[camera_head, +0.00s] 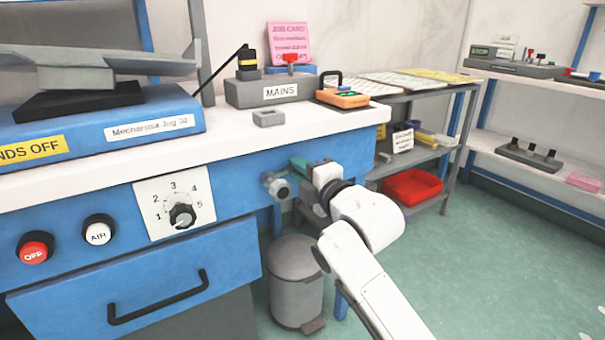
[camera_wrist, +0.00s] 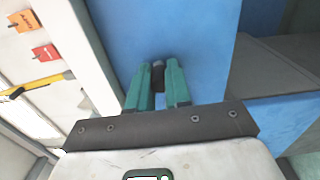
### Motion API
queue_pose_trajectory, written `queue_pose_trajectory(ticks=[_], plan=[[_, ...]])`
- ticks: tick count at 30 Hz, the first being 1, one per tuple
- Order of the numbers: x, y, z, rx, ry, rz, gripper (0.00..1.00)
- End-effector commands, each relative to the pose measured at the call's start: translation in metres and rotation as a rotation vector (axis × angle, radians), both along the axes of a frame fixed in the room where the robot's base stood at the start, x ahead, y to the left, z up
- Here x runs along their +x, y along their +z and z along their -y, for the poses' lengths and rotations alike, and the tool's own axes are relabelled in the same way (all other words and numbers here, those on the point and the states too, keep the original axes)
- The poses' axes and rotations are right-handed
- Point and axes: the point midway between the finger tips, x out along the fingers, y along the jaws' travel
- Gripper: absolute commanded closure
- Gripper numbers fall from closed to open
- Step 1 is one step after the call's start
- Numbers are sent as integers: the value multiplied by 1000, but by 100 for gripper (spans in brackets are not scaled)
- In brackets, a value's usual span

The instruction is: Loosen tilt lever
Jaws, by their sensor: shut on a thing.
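My gripper (camera_head: 300,166) is at the right end of the blue bench front, beside a grey round fitting (camera_head: 278,187) on that panel. In the wrist view its two teal fingers (camera_wrist: 158,82) point at the blue panel and are shut on a dark grey piece (camera_wrist: 158,68), which I take to be the tilt lever. Most of the lever is hidden between the fingers, and its angle cannot be told. A fingertip shows teal in the head view; the rest of the grip is hidden by my wrist.
A grey pedal bin (camera_head: 295,280) stands under the bench, below my arm. The numbered dial (camera_head: 182,215), red OFF button (camera_head: 35,249) and white AIR button (camera_head: 98,232) are on the front to the left. A red tray (camera_head: 411,187) sits on the shelf at right. The green floor is open at right.

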Motion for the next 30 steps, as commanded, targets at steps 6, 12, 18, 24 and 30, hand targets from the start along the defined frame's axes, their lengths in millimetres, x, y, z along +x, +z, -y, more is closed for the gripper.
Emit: queue_pose_trajectory(ticks=[6, 12, 18, 24, 30], plan=[[0, 4, 1, -26, -2, 24, 100], [0, 4, 0, -29, -1, 26, 100], [0, 4, 0, -28, -1, 26, 100], [0, 4, 0, -29, 0, 25, 62], [0, 3, 0, -29, 0, 23, 56]])
